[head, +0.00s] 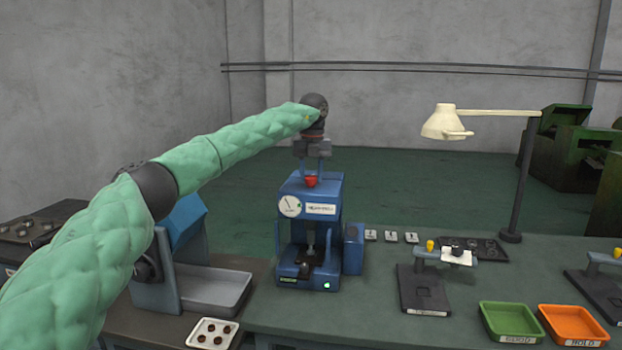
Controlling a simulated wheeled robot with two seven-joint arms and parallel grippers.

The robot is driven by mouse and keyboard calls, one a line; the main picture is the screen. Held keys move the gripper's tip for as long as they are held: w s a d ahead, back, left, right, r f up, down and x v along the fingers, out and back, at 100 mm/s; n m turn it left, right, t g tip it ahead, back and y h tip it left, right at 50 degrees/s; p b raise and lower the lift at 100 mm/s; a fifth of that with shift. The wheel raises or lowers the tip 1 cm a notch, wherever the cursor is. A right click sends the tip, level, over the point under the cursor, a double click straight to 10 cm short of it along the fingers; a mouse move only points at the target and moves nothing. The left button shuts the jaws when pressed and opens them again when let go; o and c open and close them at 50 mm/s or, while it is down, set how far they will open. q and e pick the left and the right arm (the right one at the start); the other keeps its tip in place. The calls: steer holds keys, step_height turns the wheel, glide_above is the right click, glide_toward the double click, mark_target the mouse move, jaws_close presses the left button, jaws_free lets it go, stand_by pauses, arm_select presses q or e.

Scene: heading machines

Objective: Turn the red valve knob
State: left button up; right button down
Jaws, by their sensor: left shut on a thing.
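My left arm, in a green padded sleeve, reaches in from the left. My left gripper (312,178) points down at the top of the machine, with its fingers on either side of the red knob. It is shut on the knob; the fingertips show only small and partly against the blue housing. My right gripper is not in view.
A cream lamp (447,123) on a dark post stands right of the machine. A green tray (511,323) and an orange tray (573,325) lie at the front right. A black fixture (424,290) stands between. A white tray (213,334) lies front left.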

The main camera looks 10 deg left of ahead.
mark_target(312, 176)
arm_select(q)
steer(key=shift+r+n+b, duration=0.1)
steer(key=shift+n+b, duration=0.3)
steer(key=shift+n, duration=0.8)
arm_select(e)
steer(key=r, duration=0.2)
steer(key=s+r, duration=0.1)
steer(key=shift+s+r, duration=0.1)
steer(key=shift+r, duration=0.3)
arm_select(q)
steer(key=o, duration=1)
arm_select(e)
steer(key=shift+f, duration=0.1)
arm_select(q)
step_height(312, 176, up, 6)
steer(key=shift+w+d+r+b, duration=0.1)
steer(key=shift+r+b, duration=0.1)
steer(key=shift+b, duration=0.6)
steer(key=shift+r, duration=0.65)
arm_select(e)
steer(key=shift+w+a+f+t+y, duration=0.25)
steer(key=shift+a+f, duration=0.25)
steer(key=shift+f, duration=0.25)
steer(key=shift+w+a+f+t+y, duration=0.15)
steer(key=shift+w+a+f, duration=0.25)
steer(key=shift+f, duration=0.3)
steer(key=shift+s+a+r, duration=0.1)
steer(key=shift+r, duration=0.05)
